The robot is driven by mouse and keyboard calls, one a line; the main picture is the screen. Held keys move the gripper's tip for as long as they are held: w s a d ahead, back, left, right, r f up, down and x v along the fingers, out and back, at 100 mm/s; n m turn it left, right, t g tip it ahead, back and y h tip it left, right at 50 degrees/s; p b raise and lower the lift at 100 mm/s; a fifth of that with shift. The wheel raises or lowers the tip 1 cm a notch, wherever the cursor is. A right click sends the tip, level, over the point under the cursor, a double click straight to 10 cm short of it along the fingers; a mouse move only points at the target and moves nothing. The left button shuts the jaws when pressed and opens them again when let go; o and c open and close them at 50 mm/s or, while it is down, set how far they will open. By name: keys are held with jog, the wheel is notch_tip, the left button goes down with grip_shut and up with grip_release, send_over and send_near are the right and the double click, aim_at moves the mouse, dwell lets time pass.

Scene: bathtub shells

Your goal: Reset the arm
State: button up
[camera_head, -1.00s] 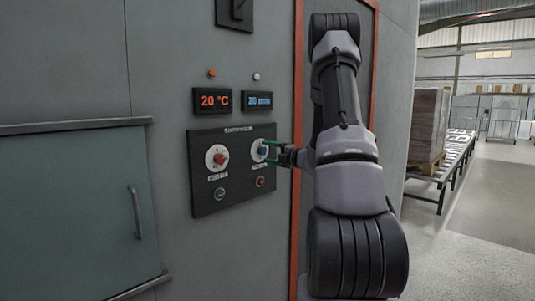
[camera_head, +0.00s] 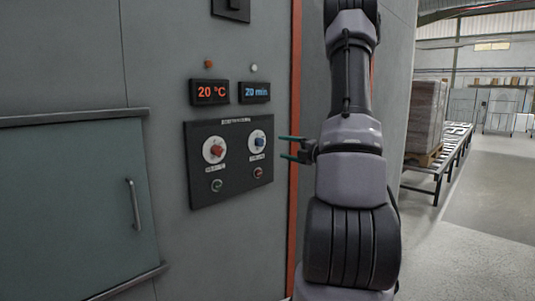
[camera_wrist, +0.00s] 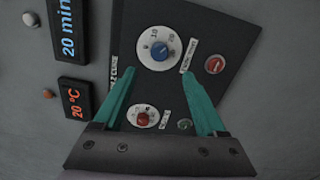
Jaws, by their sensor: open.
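My gripper (camera_head: 292,149) is open and empty in the head view, with its two green fingers pointing left. It stands to the right of the control panel (camera_head: 204,193), apart from the blue knob (camera_head: 257,140). In the wrist view my gripper (camera_wrist: 165,97) shows its fingers spread, with the blue knob (camera_wrist: 160,50) beyond the tips. The red knob (camera_wrist: 143,118) shows between the fingers. My arm stands upright on the right side of the head view.
A display (camera_head: 210,92) reads 20 °C and another (camera_head: 255,92) reads 20 min. A grey door with a handle (camera_head: 134,204) is at left. A conveyor (camera_head: 440,168) carrying a wrapped stack (camera_head: 425,115) stands at right. Floor (camera_head: 480,215) there is open.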

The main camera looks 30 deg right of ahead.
jog(key=shift+a, duration=0.1)
jog(key=s+a+r+n+g+y, duration=0.2)
jog(key=a+r+n+g+y, duration=0.1)
jog(key=a+n, duration=0.4)
jog(key=s+a+r+n+g+y, duration=0.25)
jog(key=a+n, duration=0.25)
jog(key=a, duration=0.3)
jog(key=s+a+r+n+g+h, duration=0.2)
jog(key=s+a+n+g, duration=0.4)
jog(key=s+a+n, duration=0.55)
jog(key=s+d+r+n+t+h, duration=0.1)
jog(key=s+d+r+n+h, duration=0.2)
jog(key=n, duration=1.7)
jog(key=s+d+h, duration=0.1)
jog(key=s+h, duration=0.3)
jog(key=s, duration=0.3)
jog(key=shift+d+r+n+t+h, duration=0.2)
jog(key=shift+r+n+t+h, duration=0.15)
jog(key=shift+r, duration=0.05)
